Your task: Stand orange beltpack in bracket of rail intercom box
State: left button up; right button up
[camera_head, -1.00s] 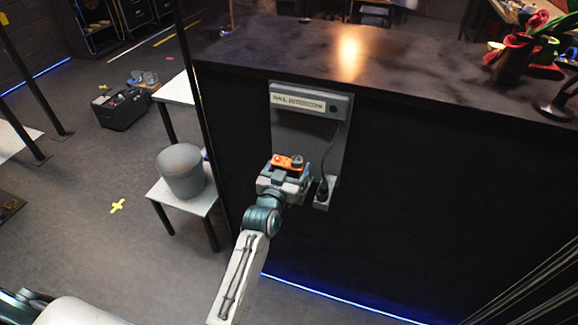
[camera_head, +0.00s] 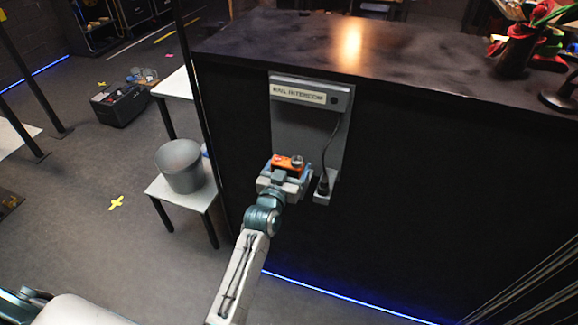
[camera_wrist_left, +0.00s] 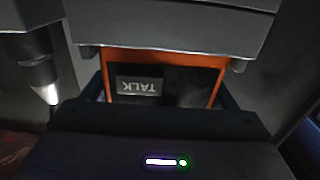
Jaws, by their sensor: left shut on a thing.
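The rail intercom box (camera_head: 309,94) is a grey labelled unit at the top of a grey back panel on the dark counter front. My left gripper (camera_head: 285,174) is in front of the panel's lower part, shut on the orange beltpack (camera_head: 288,161). The beltpack's orange top with dark knobs shows above the gripper. In the left wrist view the beltpack (camera_wrist_left: 165,62) shows its TALK label upside down, between the dark fingers. A grey ledge with short end tabs, apparently the bracket (camera_wrist_left: 170,27), overlaps its edge there. I cannot tell whether it is seated. My right gripper is out of view.
A black cable (camera_head: 328,150) runs down the panel to a pale socket (camera_head: 323,186) just right of the gripper. Left are a grey bucket (camera_head: 181,166) on a white stool and a toolbox (camera_head: 121,105) on the floor. The counter top (camera_head: 400,55) has a plant at right.

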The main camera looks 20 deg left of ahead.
pick_arm(q)
jog(key=o, duration=1.1)
jog(key=shift+s+f, duration=0.1)
jog(key=shift+s, duration=0.05)
